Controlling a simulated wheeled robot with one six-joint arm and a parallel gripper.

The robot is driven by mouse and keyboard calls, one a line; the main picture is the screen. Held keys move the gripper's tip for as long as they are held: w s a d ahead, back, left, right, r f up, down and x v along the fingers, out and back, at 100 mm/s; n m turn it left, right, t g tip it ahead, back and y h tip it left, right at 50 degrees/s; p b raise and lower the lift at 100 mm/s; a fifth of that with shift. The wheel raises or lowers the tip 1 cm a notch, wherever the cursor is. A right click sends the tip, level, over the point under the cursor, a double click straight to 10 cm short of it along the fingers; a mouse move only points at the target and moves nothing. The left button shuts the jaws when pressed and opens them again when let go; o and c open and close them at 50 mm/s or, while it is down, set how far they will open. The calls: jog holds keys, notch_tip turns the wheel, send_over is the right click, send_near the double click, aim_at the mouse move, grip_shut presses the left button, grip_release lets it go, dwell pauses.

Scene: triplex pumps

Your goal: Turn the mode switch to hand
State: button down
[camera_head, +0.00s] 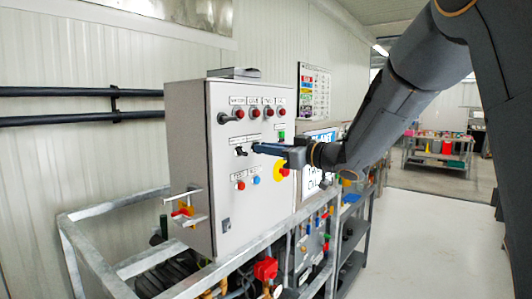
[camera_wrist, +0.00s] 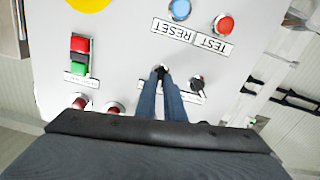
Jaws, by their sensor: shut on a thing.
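The control panel (camera_head: 228,200) is a grey cabinet with lamps, buttons and switches on its front. Two small black rotary switches sit side by side in its middle row. My gripper (camera_head: 256,147) reaches in from the right, its blue fingers against the panel. In the wrist view, which is upside down, my gripper (camera_wrist: 160,80) is shut on one switch knob (camera_wrist: 160,70), mostly hidden between the fingertips. The other switch (camera_wrist: 197,83) is free beside it, and also shows in the head view (camera_head: 240,152). The switch labels are too small or covered to read, so the held knob's position is unclear.
Red and blue buttons labelled TEST and RESET (camera_wrist: 191,38) sit below the switches. A yellow-ringed red stop button (camera_head: 281,170) and a green-and-red button pair (camera_wrist: 79,54) are close to my gripper. Red lamps (camera_head: 254,112) line the top. Metal rails (camera_head: 215,278) run below.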

jog(key=shift+n+b, duration=3.15)
jog(key=shift+n, duration=0.35)
jog(key=c, duration=1.9)
grip_release()
jog(key=shift+o, duration=0.2)
jog(key=shift+s, duration=0.1)
jog(key=b+v, duration=0.2)
jog(key=v, duration=0.5)
jog(key=shift+s+d, duration=0.2)
jog(key=shift+d, duration=0.1)
